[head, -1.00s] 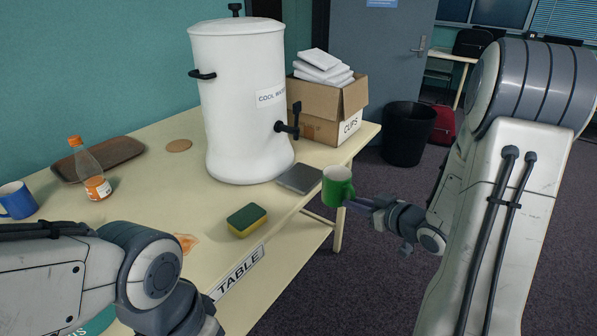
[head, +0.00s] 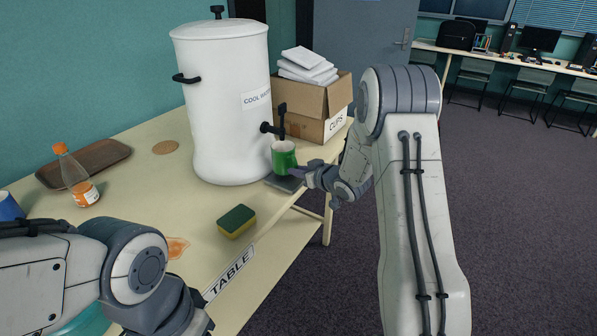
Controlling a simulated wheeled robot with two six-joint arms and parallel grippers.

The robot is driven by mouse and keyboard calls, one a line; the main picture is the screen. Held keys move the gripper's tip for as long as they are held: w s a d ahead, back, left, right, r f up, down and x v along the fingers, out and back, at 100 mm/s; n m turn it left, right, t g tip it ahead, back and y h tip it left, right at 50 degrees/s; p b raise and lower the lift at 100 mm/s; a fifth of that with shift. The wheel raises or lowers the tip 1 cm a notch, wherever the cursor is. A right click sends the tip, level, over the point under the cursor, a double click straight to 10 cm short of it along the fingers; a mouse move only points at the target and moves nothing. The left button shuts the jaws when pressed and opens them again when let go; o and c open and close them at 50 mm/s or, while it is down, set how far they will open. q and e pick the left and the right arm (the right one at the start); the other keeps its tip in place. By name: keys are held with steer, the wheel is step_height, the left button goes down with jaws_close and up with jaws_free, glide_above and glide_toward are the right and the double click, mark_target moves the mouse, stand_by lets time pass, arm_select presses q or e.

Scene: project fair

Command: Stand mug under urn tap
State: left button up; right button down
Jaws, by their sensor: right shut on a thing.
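The white urn (head: 226,120), labelled as cool water, stands on the table. Its black tap (head: 276,126) sticks out on the right side. My right gripper (head: 298,172) is shut on the green mug (head: 284,157) from the right. The mug is upright, just below the tap, over the grey drip tray (head: 285,183). I cannot tell whether its base touches the tray. The fingertips are partly hidden by the mug and the wrist. My left arm comes in at the lower left; its fingertips are out of view.
A yellow-green sponge (head: 237,221) and an orange spill (head: 176,247) lie on the table (head: 200,207). A bottle (head: 76,177), a brown tray (head: 88,163), a coaster (head: 165,147) and a blue mug (head: 9,207) are at left. A cardboard box (head: 315,103) stands behind the tap.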

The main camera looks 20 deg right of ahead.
steer(key=shift+s+f, duration=0.1)
steer(key=shift+f, duration=0.3)
steer(key=shift+f, duration=0.2)
steer(key=c, duration=0.8)
jaws_free()
steer(key=shift+c, duration=0.2)
